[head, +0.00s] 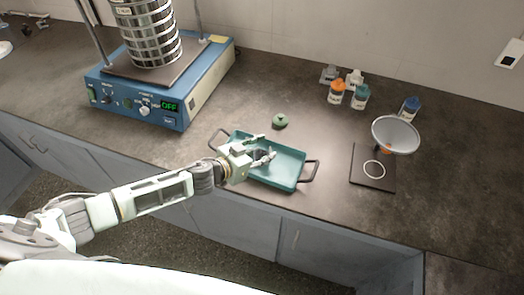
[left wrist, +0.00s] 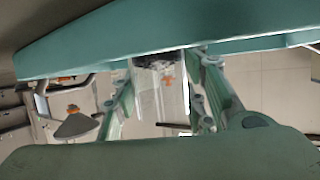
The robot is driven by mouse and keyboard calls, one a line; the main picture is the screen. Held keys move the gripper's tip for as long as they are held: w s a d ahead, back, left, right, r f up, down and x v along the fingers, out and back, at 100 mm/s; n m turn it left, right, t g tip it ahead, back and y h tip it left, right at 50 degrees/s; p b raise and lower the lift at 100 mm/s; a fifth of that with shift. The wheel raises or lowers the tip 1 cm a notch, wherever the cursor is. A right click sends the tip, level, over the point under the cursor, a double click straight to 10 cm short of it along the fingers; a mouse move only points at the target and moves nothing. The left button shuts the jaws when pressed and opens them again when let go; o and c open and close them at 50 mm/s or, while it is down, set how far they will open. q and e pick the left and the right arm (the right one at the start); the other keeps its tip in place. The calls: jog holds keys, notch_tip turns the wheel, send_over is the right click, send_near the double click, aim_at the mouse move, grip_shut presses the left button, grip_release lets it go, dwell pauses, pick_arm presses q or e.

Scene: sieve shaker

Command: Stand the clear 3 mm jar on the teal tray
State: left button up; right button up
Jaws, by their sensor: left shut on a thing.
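The teal tray (head: 290,167) with dark handles lies on the counter near its front edge. My left gripper (head: 267,147) reaches over the tray from the left and is shut on the clear jar (head: 261,155), which holds dark grains and is small in the head view. In the left wrist view the clear jar (left wrist: 160,88) sits between the two fingers, with an orange mark on its side and dark matter at the tray end. The tray (left wrist: 90,45) fills the top of that view. I cannot tell whether the jar touches the tray floor. My right gripper is not in view.
A green lid-like piece (head: 280,121) lies behind the tray. A funnel (head: 395,134) stands over a dark board (head: 372,181) on the right. Several small bottles, including an orange-capped one (head: 337,93), stand at the back. The blue sieve shaker (head: 160,105) is on the left.

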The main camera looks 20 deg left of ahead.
pick_arm(q)
jog(key=shift+f, duration=0.2)
jog(key=o, duration=1.2)
jog(key=shift+r, duration=0.1)
jog(key=shift+r, duration=0.2)
jog(key=shift+s+a, duration=0.15)
jog(key=shift+s, duration=0.2)
jog(key=b+v, duration=0.1)
jog(key=v, duration=0.9)
jog(key=shift+f, duration=0.15)
jog(key=shift+s+a+r+b, duration=0.3)
jog(key=shift+s+r+b, duration=0.1)
jog(key=shift+s, duration=0.1)
